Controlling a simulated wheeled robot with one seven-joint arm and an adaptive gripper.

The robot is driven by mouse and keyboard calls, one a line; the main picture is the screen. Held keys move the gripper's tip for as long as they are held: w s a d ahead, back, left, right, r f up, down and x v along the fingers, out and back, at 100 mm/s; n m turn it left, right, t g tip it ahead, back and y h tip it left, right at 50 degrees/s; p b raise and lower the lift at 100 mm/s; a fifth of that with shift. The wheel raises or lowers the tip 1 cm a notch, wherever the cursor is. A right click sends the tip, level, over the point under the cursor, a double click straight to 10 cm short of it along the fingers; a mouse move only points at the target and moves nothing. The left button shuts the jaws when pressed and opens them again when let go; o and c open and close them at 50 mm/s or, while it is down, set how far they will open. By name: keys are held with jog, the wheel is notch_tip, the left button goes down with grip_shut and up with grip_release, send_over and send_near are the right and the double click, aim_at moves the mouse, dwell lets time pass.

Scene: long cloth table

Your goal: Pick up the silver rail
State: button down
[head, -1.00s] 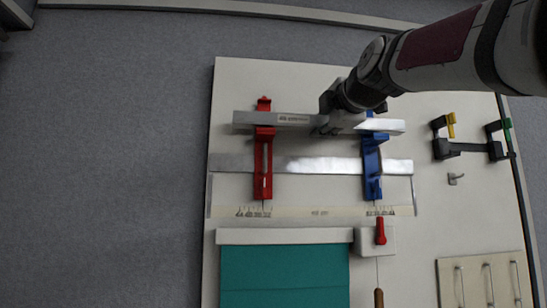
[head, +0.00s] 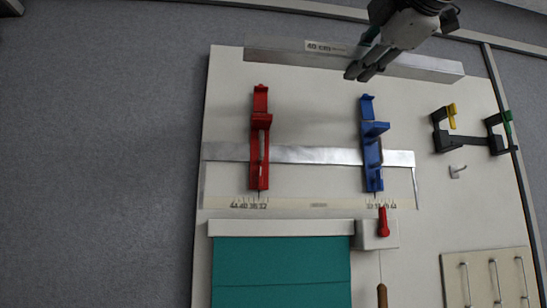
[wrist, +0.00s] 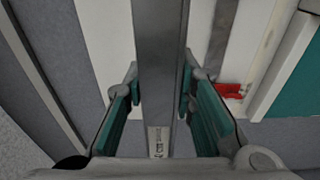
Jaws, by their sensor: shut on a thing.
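The silver rail (head: 290,50) is a long metal bar with a "40 cm" label, held up near the top edge of the white board in the head view. In the wrist view the rail (wrist: 160,50) runs lengthwise between the teal finger pads. My gripper (head: 365,72) is shut on the rail, a little right of its middle; it also shows in the wrist view (wrist: 163,100). The red holder (head: 260,140) and the blue holder (head: 371,145) stand on the board below, apart from the rail.
A teal cloth (head: 280,270) lies at the front. A red-handled slider (head: 383,222), a black clamp piece (head: 468,141) and a panel with metal bars (head: 485,280) are to the right.

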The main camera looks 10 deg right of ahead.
jog(key=shift+s+d+r, duration=0.15)
jog(key=shift+s+r, duration=0.05)
jog(key=shift+s, duration=0.3)
jog(key=shift+r+p, duration=0.6)
jog(key=shift+p, duration=0.05)
jog(key=shift+r, duration=0.25)
